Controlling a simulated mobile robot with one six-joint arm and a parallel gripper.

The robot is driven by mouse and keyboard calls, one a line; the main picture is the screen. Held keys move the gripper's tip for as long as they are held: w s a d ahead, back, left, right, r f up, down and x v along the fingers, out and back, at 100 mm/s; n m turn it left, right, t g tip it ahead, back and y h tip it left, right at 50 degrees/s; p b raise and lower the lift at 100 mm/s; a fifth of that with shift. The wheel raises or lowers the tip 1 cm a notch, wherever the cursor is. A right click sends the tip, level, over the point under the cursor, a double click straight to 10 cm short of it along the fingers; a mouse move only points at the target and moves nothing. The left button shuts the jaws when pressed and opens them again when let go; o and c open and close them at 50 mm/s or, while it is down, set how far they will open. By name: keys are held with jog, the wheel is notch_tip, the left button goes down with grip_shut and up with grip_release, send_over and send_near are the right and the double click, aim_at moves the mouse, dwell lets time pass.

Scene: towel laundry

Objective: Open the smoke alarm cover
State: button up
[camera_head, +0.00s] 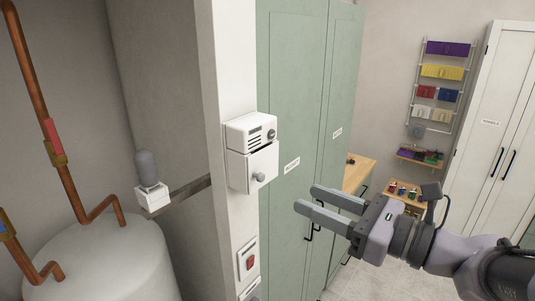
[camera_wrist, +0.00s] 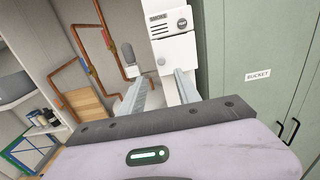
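The smoke alarm (camera_head: 249,134) is a white box on a white post, with a grille and small dark buttons on its upper part. In the wrist view the alarm (camera_wrist: 172,21) bears a SMOKE label. Its cover (camera_head: 253,167) is the lower front panel with a round grey knob (camera_head: 259,178). A dark gap shows along the cover's top edge; I cannot tell how far it is open. My gripper (camera_head: 305,198) is open and empty, to the right of the cover and apart from it, fingers pointing toward the post.
Green cabinet doors (camera_head: 289,110) stand just right of the post, behind my gripper. A red-button switch box (camera_head: 247,257) sits lower on the post. A white tank (camera_head: 112,262) with copper pipes (camera_head: 40,85) is at left. A small wooden table (camera_head: 405,195) stands farther back.

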aim_at(263, 178)
jog(key=p+x, duration=0.2)
jog(key=x, duration=0.9)
jog(key=shift+w, duration=0.25)
grip_shut()
dwell(0.7)
